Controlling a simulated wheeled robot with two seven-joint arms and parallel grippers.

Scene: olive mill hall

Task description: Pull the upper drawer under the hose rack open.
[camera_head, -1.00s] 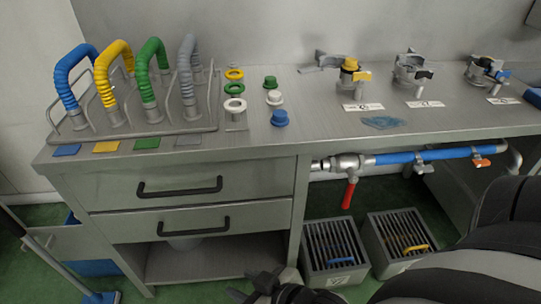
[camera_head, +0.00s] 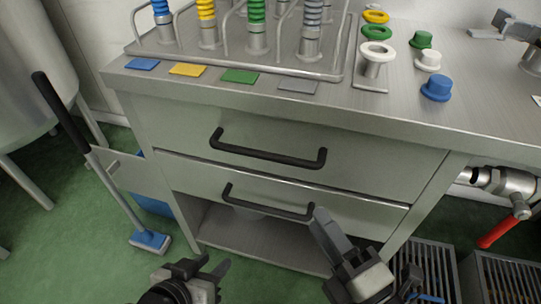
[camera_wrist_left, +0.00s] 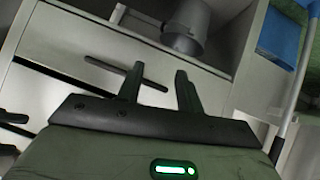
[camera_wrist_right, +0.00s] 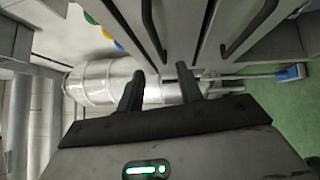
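The upper drawer (camera_head: 370,160) under the hose rack (camera_head: 335,74) has a grey front and a black bar handle (camera_head: 268,155). Its front looks shut. My left gripper (camera_head: 215,268) is low in front of the cabinet, open and empty, apart from the handles. My right gripper (camera_head: 350,245) is open and empty, below and to the right of the upper handle. The right wrist view shows the upper handle (camera_wrist_right: 151,30) ahead of the open fingers (camera_wrist_right: 160,85), not between them. The left wrist view shows open fingers (camera_wrist_left: 158,82) near the lower handle (camera_wrist_left: 127,72).
The lower drawer (camera_head: 350,205) has a matching handle (camera_head: 265,207), with an open shelf beneath. A broom (camera_head: 115,190) leans at the left. Grated crates (camera_head: 505,275) and a red-levered valve (camera_head: 500,232) are at the right. A bucket (camera_wrist_left: 187,25) stands on the shelf.

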